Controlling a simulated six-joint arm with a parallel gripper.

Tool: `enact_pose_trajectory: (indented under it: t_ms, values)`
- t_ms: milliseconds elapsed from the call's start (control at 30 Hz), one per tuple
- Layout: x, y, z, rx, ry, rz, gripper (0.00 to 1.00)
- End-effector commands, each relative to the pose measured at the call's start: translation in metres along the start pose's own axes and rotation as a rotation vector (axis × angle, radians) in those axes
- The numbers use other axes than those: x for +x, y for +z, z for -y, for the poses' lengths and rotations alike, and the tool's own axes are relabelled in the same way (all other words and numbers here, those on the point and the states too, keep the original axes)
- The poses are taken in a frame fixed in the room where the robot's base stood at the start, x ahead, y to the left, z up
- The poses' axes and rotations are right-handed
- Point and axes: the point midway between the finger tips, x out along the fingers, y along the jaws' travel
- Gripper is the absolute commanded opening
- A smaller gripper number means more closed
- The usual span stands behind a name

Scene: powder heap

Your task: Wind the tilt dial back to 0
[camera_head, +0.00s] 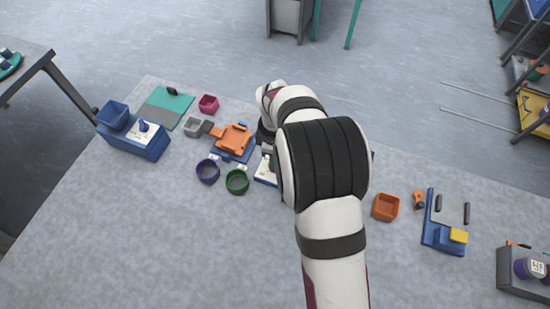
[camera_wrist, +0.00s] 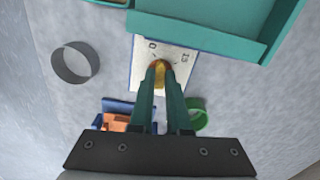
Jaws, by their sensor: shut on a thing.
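The tilt dial is a yellow-brown knob (camera_wrist: 158,68) on a white plate (camera_wrist: 143,48) with a dark blue border. The plate has a mark that reads 0 on the left and one that looks like 15 on the right. My gripper (camera_wrist: 160,75) has its two teal fingers shut on the knob. The fingers cover most of the knob, and I cannot tell which mark the dial points to. In the head view a corner of the white plate (camera_head: 265,171) shows beside my arm; the knob and fingertips are hidden there.
A teal tray (camera_wrist: 190,30) stands close beyond the plate. A grey ring-shaped cup (camera_wrist: 75,77) is to the left. A green cup (camera_head: 237,182), a purple cup (camera_head: 208,172) and an orange piece on a blue base (camera_head: 235,137) stand left of my arm. The front-left table is clear.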

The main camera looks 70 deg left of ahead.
Motion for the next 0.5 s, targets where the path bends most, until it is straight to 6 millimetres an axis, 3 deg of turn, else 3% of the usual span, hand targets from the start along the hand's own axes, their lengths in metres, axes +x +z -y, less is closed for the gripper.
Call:
enact_pose_trajectory:
  t_ms: [500]
  values:
    - [-0.0009,0.0001,0.0001,-0.346,0.0,0.0,0.0]
